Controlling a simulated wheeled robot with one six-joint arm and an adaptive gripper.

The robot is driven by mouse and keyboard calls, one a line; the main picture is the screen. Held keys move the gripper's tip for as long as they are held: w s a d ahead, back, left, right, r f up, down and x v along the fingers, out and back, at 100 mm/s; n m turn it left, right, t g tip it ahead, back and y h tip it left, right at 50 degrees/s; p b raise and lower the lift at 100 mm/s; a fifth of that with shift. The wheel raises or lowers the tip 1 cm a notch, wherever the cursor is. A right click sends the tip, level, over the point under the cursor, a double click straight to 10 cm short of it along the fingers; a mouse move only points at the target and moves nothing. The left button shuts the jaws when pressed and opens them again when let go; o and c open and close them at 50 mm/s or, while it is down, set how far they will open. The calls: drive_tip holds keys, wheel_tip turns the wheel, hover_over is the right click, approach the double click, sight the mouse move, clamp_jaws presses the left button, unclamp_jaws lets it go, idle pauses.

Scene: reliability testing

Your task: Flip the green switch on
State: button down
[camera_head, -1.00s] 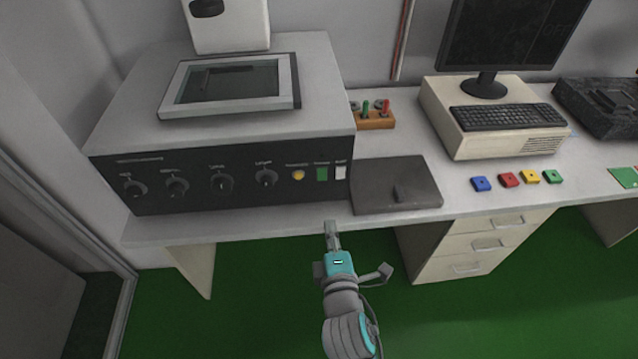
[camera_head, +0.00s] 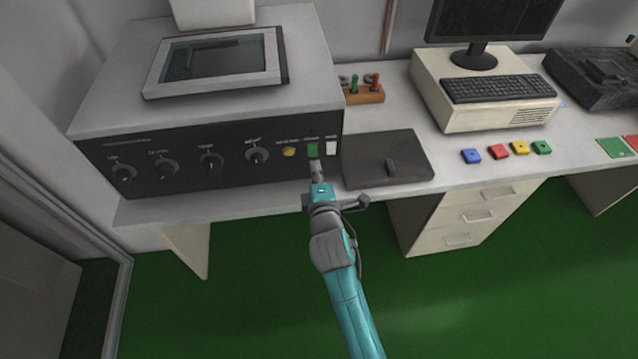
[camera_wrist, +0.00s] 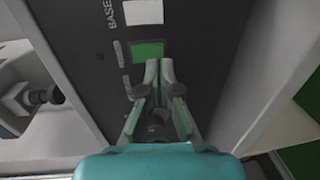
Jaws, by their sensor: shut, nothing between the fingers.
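The green switch (camera_head: 312,151) sits on the dark front panel of the machine (camera_head: 225,165), between a yellow round button (camera_head: 289,152) and a white switch (camera_head: 331,148). My gripper (camera_head: 317,165) is shut and empty, with its fingertips just below the green switch in the head view. In the wrist view the green switch (camera_wrist: 148,51) lies right beyond the fingertips (camera_wrist: 159,62), which reach its lower edge. I cannot tell whether they touch it. The white switch also shows in the wrist view (camera_wrist: 143,12).
Several dark knobs (camera_head: 210,162) line the panel to the left. A dark flat box (camera_head: 385,160) lies on the desk right of the machine. Coloured blocks (camera_head: 496,151), a keyboard (camera_head: 502,88) and a monitor (camera_head: 490,22) are farther right. The space in front of the desk is open green floor.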

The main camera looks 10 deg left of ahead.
sight(313, 156)
drive_tip(key=shift+x, duration=1.35)
drive_tip(key=shift+w+a+f, duration=0.1)
drive_tip(key=shift+w, duration=0.15)
drive_tip(key=shift+s, duration=0.1)
